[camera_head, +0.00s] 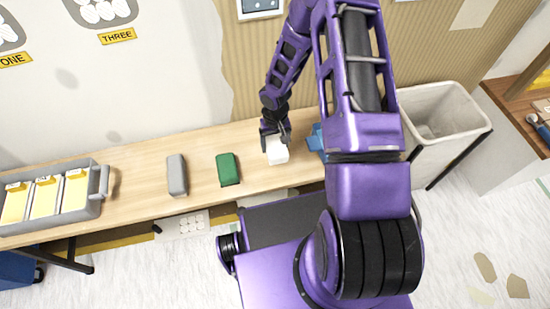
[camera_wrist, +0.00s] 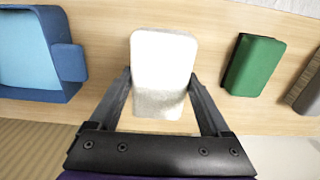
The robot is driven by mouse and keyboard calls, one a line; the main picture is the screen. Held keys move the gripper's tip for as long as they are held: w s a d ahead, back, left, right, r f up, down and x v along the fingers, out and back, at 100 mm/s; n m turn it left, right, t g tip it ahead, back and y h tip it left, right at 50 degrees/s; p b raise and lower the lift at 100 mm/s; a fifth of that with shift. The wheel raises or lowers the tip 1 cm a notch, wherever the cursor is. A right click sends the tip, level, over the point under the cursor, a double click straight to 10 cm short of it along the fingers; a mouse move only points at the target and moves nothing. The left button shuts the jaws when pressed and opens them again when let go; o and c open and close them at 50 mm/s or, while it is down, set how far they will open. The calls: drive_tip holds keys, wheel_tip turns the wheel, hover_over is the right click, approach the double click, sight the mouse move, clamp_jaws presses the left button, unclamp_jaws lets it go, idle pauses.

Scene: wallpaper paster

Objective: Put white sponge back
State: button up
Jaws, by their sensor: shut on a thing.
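The white sponge (camera_head: 277,152) is at my gripper, over the wooden table, to the right of the green sponge. In the wrist view the white sponge (camera_wrist: 163,62) sits between the two fingers, its lower part shaded. My gripper (camera_head: 274,130) reaches down from above and is shut on the white sponge; it also shows in the wrist view (camera_wrist: 162,92). Whether the sponge touches the table cannot be told.
A green sponge (camera_head: 228,169) and a grey sponge (camera_head: 177,175) lie to the left on the table (camera_head: 135,165). A grey tray (camera_head: 97,205) with yellow packs stands at the far left. A blue container (camera_wrist: 68,45), partly hidden by my arm in the head view, stands close by. A bin (camera_head: 440,110) is at right.

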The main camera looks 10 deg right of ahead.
sight(275, 144)
wheel_tip(275, 144, down, 7)
drive_tip(key=shift+r+b, duration=0.1)
drive_tip(key=shift+b, duration=0.2)
drive_tip(key=shift+f, duration=0.25)
drive_tip(key=o, duration=1.2)
drive_tip(key=shift+r, duration=0.1)
drive_tip(key=r, duration=0.8)
drive_tip(key=r+p, duration=0.1)
drive_tip(key=r, duration=0.8)
drive_tip(key=shift+s+a+r, duration=0.1)
drive_tip(key=shift+s+r, duration=0.05)
drive_tip(key=shift+s, duration=0.05)
